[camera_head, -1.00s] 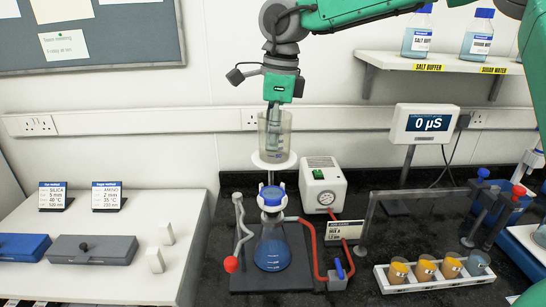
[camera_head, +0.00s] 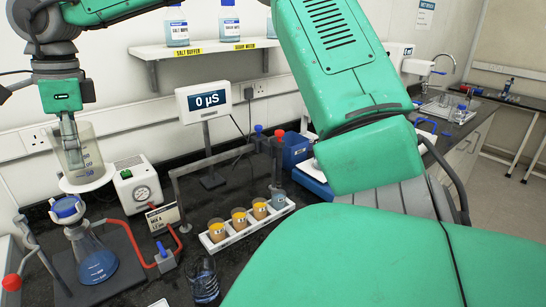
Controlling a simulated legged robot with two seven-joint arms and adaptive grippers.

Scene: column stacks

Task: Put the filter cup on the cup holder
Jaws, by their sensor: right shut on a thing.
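The filter cup (camera_head: 88,158) is a clear graduated cup at the left of the head view. My right gripper (camera_head: 72,150) points down with its fingers inside the cup and is shut on its wall. The white cup holder (camera_head: 92,184) is a round ring directly under the cup. The cup is upright and its base overlaps the ring; I cannot tell whether it rests on it. Below the holder stands a flask (camera_head: 97,265) with blue liquid and a blue collar. My left gripper is out of view.
A gauge box (camera_head: 138,186) stands close right of the holder. A red hose (camera_head: 132,232) runs by the flask. A white rack (camera_head: 240,232) holds several small cups. A glass (camera_head: 204,285) stands at the front. A display (camera_head: 204,99) is behind.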

